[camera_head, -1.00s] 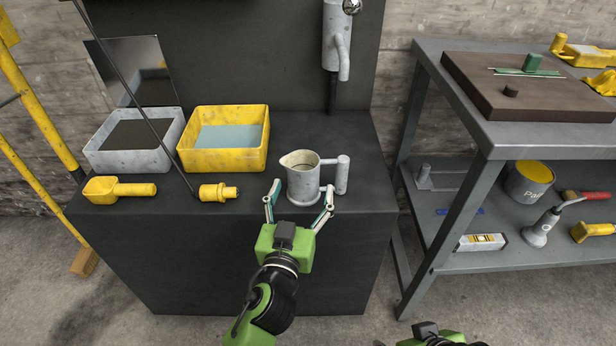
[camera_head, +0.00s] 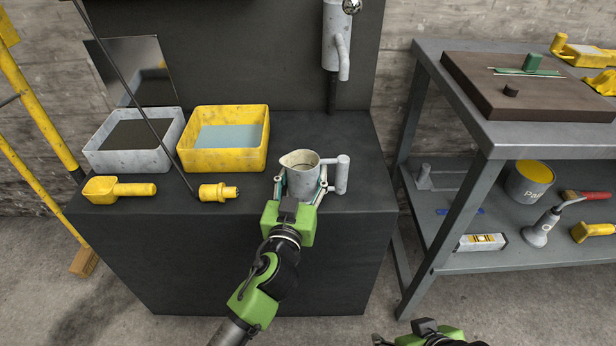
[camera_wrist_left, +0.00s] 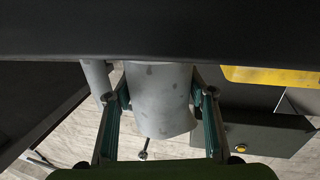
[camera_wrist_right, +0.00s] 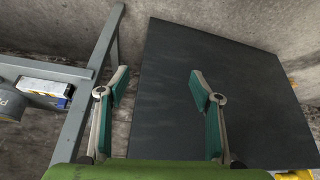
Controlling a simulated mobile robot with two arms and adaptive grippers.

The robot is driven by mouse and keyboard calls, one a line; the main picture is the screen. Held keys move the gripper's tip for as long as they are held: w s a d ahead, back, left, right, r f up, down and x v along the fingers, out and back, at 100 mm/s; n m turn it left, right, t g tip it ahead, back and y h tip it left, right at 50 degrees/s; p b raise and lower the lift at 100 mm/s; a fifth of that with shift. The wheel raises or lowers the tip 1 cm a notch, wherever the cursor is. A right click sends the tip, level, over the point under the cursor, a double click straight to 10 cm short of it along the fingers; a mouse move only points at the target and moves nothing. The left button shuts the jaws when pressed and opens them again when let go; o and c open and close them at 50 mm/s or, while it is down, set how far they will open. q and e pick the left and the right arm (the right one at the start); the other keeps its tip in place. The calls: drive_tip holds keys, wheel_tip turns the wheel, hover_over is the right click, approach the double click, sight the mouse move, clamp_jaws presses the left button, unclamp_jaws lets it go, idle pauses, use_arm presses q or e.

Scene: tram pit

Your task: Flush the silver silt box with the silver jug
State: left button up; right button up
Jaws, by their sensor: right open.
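The silver jug (camera_head: 302,178) stands upright on the dark bench top, its spout left and its handle right. My left gripper (camera_head: 305,186) is around the jug's body, one finger on each side; in the left wrist view (camera_wrist_left: 160,95) the fingers are still spread wide, with the jug between them. The right finger passes between body and handle. The silver silt box (camera_head: 125,160), a grey speckled tray with dark contents, sits at the bench's back left. My right gripper (camera_wrist_right: 158,85) is open and empty, facing a dark panel in the right wrist view.
A yellow box (camera_head: 222,160) with pale blue contents stands between silt box and jug. A yellow scoop (camera_head: 120,190) and yellow fitting (camera_head: 218,192) lie at the front edge. A thin dark rod (camera_head: 140,105) slants across the left. A grey workbench (camera_head: 540,140) stands right.

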sight(299, 165)
drive_tip(key=shift+s+f, duration=0.15)
drive_tip(key=shift+s, duration=0.1)
